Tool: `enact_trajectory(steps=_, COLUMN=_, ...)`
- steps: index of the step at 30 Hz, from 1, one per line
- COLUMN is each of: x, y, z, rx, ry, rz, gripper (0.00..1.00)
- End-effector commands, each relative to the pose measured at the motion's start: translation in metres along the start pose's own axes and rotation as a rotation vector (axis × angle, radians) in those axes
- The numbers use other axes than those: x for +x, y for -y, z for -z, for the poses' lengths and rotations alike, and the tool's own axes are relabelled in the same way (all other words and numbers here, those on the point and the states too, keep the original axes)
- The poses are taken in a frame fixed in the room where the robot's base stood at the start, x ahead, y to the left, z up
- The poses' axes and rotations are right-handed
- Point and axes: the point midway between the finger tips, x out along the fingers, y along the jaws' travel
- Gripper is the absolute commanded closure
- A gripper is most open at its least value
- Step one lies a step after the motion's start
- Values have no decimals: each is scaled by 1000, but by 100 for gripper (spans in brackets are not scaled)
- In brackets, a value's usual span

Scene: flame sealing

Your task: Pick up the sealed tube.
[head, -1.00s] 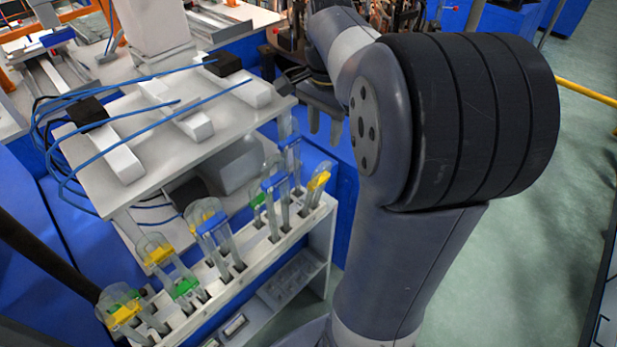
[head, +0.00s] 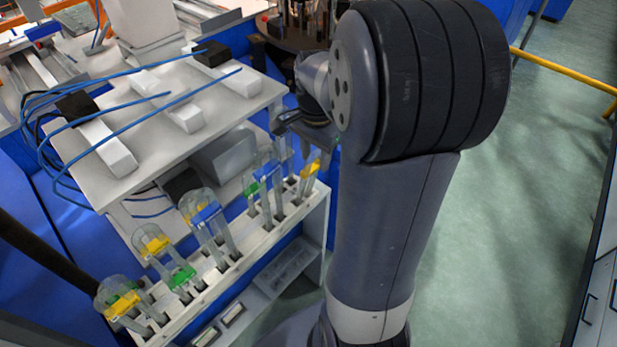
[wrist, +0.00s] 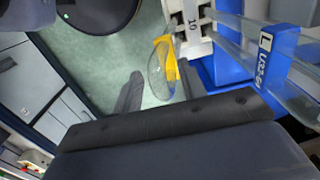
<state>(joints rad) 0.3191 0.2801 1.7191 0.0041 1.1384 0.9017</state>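A white rack (head: 262,246) holds several clear tubes with yellow, blue and green clips. A clear tube with a yellow clip (head: 309,170) stands at the rack's far right end. In the wrist view a yellow clip with a rounded clear part (wrist: 163,64) shows between my fingers, beside a white rack end marked 10 (wrist: 194,28). A blue clip with a printed label (wrist: 262,62) is to its right, on clear tubes. My gripper (head: 304,148) is open, just above the rack's right end. Its fingers (wrist: 157,75) are apart, with no visible grip. I cannot tell which tube is sealed.
A white table (head: 150,150) with blue cables and white blocks stands behind the rack. A round dark machine platform (head: 290,38) is beyond my gripper. Green floor (head: 500,210) is open on the right, with a yellow rail (head: 560,70) and cabinets at the edge.

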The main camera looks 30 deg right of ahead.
Motion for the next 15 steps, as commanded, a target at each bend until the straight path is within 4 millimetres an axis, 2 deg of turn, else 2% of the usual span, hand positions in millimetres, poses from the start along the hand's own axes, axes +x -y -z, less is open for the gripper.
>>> enact_trajectory(steps=2, x=0, y=0, z=0, rx=0, ry=0, rz=0, gripper=61)
enact_trajectory(steps=15, x=-1, y=0, z=0, rx=0, ry=0, rz=1, gripper=97)
